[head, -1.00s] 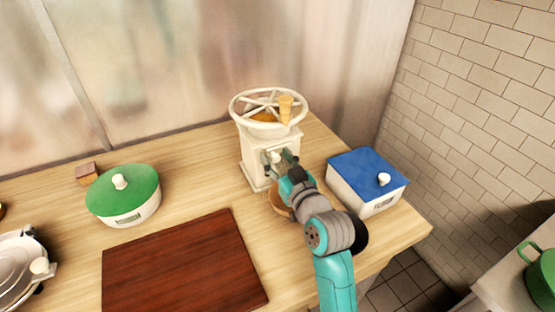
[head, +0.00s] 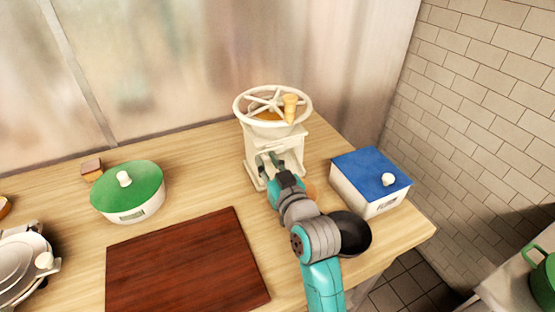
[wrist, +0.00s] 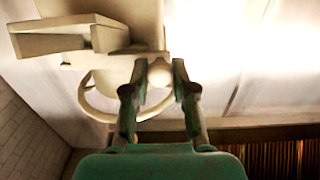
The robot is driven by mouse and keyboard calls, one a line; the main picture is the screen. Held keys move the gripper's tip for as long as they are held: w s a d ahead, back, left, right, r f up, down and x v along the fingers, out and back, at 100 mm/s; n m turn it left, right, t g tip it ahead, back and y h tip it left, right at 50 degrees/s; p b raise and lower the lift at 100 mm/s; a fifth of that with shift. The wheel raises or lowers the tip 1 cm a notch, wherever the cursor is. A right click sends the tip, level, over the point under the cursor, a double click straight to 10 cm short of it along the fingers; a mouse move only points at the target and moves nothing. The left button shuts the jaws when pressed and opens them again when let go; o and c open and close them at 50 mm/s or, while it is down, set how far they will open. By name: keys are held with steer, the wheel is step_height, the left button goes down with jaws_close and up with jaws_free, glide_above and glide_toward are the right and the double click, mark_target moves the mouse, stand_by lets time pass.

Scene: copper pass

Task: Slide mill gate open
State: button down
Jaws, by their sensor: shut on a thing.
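The cream mill (head: 257,160) stands upright on the wooden counter, with a spoked wheel (head: 240,108) and a wooden crank knob (head: 290,105) on top. My gripper (head: 266,160) is at the left part of the mill's front. In the wrist view my gripper (wrist: 158,88) is shut on a pale round knob (wrist: 160,74), the gate's knob, between its two fingertips. The mill's body (wrist: 50,42) shows to the left of the knob there, and the wheel (wrist: 88,100) shows behind it. My fingers and arm hide most of the gate in the head view.
A blue-lidded box (head: 368,165) stands close to the right of my arm. A green-lidded pot (head: 127,190) and a dark red board (head: 185,262) lie to the left. A brownish round edge (head: 311,190) shows partly behind my arm. The counter between pot and mill is clear.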

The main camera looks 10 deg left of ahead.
steer(key=shift+s+a, duration=0.1)
steer(key=shift+a, duration=0.05)
steer(key=c, duration=0.9)
jaws_free()
steer(key=shift+a, duration=0.1)
steer(key=shift+c, duration=0.2)
steer(key=v, duration=1.2)
